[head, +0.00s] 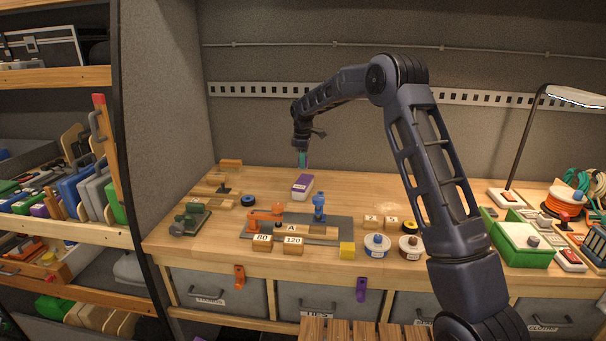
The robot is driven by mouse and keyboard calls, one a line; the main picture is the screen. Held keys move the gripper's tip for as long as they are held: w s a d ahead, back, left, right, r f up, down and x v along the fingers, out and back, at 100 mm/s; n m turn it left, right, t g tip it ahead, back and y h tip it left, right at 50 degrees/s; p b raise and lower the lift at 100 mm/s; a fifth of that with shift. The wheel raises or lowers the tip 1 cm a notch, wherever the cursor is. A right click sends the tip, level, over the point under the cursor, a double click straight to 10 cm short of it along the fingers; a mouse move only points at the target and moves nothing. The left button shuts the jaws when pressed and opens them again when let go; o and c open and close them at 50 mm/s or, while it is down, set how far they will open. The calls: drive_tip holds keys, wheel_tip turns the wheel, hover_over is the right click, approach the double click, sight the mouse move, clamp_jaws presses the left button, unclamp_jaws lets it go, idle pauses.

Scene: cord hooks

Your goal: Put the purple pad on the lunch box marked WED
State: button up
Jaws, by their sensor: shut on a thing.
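My gripper (302,157) points down over the back middle of the bench. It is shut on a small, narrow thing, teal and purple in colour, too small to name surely. A purple-topped block with a pale side (302,184) shows just below the fingertips. I cannot tell whether it touches them or rests on the bench, or whether it is the purple pad. I cannot make out a lunch box marked WED.
A green box (522,245) and lamp (525,130) stand right. Shelves are left.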

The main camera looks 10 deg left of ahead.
sight(303, 181)
drive_tip(key=shift+f, duration=2.9)
drive_tip(key=shift+f, duration=0.2)
drive_tip(key=o, duration=1)
drive_tip(key=shift+r, duration=0.1)
